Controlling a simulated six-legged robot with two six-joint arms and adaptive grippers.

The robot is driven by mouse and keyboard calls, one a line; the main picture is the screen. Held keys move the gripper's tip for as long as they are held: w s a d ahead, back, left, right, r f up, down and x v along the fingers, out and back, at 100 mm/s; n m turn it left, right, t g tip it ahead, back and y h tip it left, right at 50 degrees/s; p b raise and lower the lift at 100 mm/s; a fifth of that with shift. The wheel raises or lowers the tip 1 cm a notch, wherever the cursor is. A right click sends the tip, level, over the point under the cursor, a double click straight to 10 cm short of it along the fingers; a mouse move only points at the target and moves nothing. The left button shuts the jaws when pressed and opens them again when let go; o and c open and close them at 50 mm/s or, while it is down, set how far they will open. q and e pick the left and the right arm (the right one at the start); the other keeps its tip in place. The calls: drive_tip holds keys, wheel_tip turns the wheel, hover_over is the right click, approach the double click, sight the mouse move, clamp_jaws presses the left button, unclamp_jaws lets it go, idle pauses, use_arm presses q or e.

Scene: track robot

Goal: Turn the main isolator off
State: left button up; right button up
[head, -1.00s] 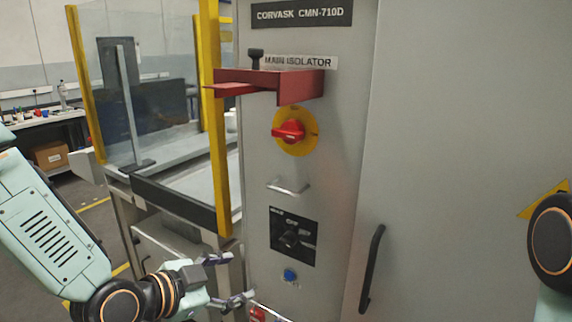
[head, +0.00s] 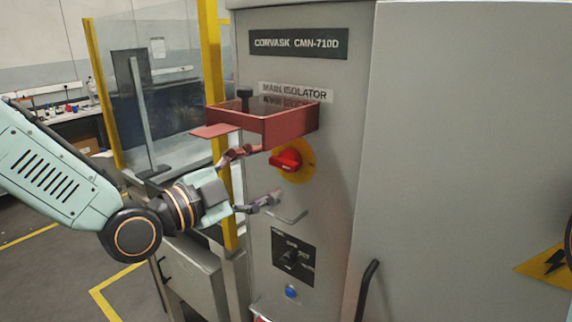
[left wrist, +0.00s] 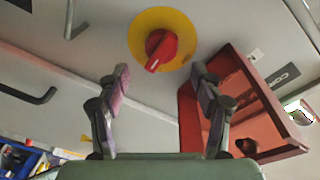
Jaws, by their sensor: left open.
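The main isolator is a red rotary knob (head: 286,160) on a round yellow plate (head: 305,166), on the grey cabinet front below the "MAIN ISOLATOR" label (head: 296,92). In the left wrist view the knob (left wrist: 161,47) lies ahead of and between my fingers, its handle tilted. My left gripper (head: 262,176) is open and empty, just left of the knob with a gap to it; its fingers also show in the left wrist view (left wrist: 160,82). The upper finger is close under a red tray (head: 290,127). My right gripper is out of view.
A yellow post (head: 211,60) stands left.

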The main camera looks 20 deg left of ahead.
sight(280, 164)
use_arm(q)
drive_tip(key=shift+w+d, duration=0.1)
drive_tip(key=shift+w, duration=0.15)
drive_tip(key=shift+w+a+f, duration=0.1)
drive_tip(key=shift+w+a, duration=0.25)
drive_tip(key=shift+w, duration=0.2)
drive_tip(key=shift+w+d, duration=0.1)
drive_tip(key=shift+w, duration=0.15)
drive_tip(key=shift+w+d, duration=1.05)
drive_tip(key=shift+d, duration=0.1)
drive_tip(key=shift+w+d, duration=0.15)
drive_tip(key=shift+w, duration=0.2)
drive_tip(key=shift+a, duration=0.45)
drive_tip(key=shift+w+d, duration=0.1)
drive_tip(key=shift+d, duration=0.35)
drive_tip(key=shift+c, duration=1.4)
drive_tip(key=shift+a, duration=0.2)
drive_tip(key=c, duration=0.6)
drive_tip(key=shift+c, duration=1.3)
